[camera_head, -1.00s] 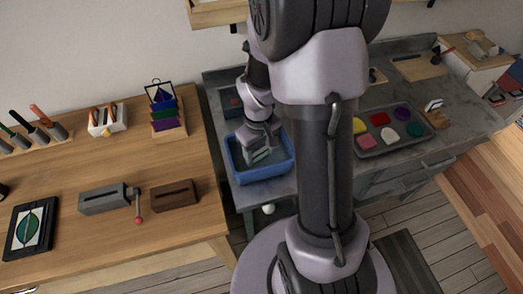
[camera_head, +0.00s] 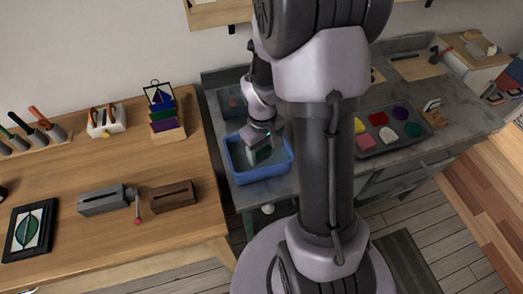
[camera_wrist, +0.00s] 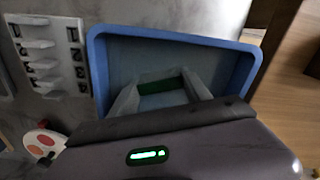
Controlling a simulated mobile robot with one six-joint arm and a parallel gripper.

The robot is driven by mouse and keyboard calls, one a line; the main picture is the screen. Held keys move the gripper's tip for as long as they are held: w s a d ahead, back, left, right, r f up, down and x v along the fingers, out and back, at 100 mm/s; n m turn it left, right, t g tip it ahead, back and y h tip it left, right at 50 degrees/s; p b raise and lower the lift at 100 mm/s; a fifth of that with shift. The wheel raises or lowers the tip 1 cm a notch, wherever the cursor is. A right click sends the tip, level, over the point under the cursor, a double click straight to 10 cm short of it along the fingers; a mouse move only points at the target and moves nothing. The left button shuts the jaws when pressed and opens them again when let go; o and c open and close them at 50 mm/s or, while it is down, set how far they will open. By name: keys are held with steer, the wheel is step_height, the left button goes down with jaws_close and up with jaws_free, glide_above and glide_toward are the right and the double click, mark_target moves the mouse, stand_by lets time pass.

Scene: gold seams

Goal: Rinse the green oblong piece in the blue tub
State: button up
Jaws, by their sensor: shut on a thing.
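The blue tub (camera_head: 262,174) sits on the grey bench, just right of the wooden table. It fills much of the wrist view (camera_wrist: 250,62). My gripper (camera_head: 260,152) points down into the tub. In the wrist view my gripper (camera_wrist: 160,88) is shut on the green oblong piece (camera_wrist: 156,87), with a finger on each side. A bit of the green piece (camera_head: 263,155) shows in the head view, low between the fingers. The fingers hide much of it, and I cannot tell its full shape or whether it touches the tub floor.
A grey paint tray (camera_head: 386,150) with several coloured pieces lies on the bench to the right, behind my arm. The wooden table (camera_head: 100,165) at left holds a framed leaf picture (camera_head: 31,230) and a wooden slotted block (camera_head: 173,195). A white rack (camera_wrist: 50,55) stands beside the tub.

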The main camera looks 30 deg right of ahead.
mark_target(262, 151)
step_height(262, 151, up, 12)
steer(key=p, duration=0.9)
steer(key=shift+f+p, duration=0.2)
steer(key=shift+p, duration=0.1)
stand_by(0.5)
